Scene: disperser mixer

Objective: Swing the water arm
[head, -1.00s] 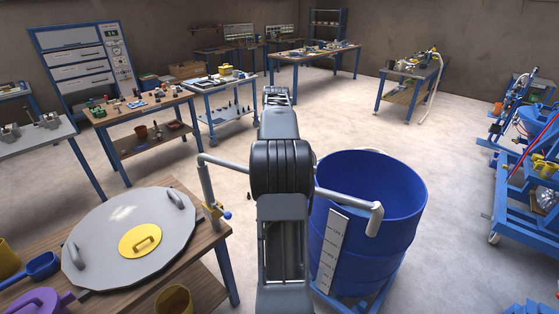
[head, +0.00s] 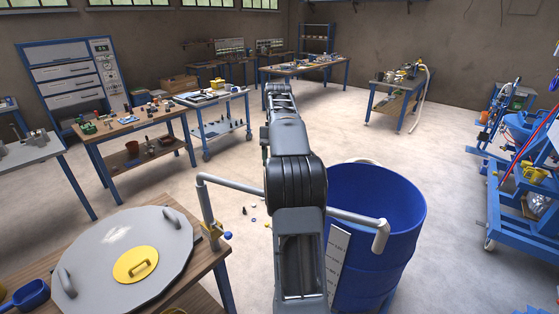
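The water arm (head: 233,184) is a bent grey pipe. My arm covers the pipe's middle. The far end of my arm points away into the room, and no gripper fingers can be made out. I cannot tell whether my arm touches the pipe.
A large grey lid (head: 95,250) with a yellow hatch lies on the near wooden table (head: 205,268). A blue scoop (head: 30,293) is beside it. Small bits lie on the floor (head: 235,240) left of my arm. A blue frame (head: 510,205) stands right; floor between is clear.

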